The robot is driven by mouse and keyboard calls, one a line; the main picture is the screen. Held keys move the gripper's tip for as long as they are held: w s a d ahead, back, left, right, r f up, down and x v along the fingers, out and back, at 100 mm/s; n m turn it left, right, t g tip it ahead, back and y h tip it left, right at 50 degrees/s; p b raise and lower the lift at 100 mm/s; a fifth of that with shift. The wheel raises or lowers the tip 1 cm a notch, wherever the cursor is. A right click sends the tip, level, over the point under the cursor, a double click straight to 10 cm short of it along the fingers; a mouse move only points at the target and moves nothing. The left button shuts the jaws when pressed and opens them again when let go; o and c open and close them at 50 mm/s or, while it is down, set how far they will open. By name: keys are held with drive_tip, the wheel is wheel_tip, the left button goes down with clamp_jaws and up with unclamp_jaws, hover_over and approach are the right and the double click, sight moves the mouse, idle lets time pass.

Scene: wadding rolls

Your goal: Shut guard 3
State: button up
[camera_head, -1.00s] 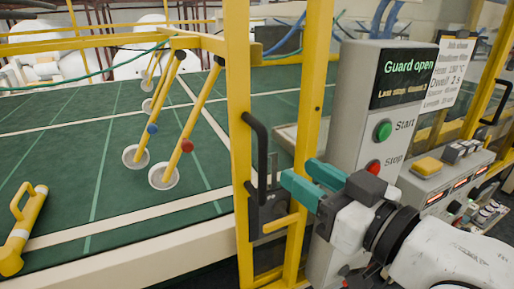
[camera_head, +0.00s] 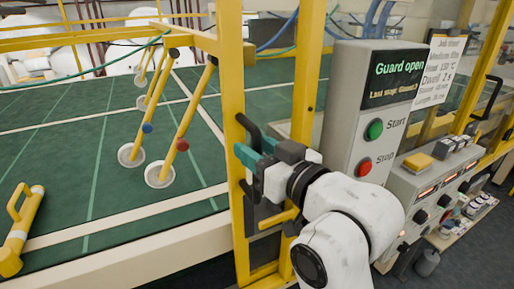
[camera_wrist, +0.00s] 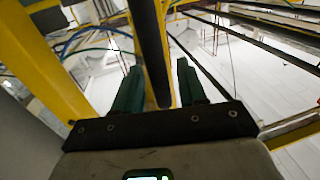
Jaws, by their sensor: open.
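The guard (camera_head: 237,60) is a yellow upright frame with a black bar handle (camera_head: 247,127). The display (camera_head: 396,73) on the grey control post reads "Guard open". A smaller line under it names a last stop, seemingly guard 3. My gripper (camera_head: 252,149), with teal fingers, is at the handle in the head view. In the wrist view, the black handle bar (camera_wrist: 150,45) runs between the two spread fingers of my gripper (camera_wrist: 160,75). The jaws are open, with a gap visible beside the bar.
A lower console (camera_head: 430,182) with knobs stands farther right. The green table (camera_head: 80,140) holds white discs on yellow rods (camera_head: 190,112) and a yellow handled tool (camera_head: 22,228).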

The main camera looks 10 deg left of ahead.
clamp_jaws()
idle(0.4)
drive_tip(key=shift+a, duration=0.1)
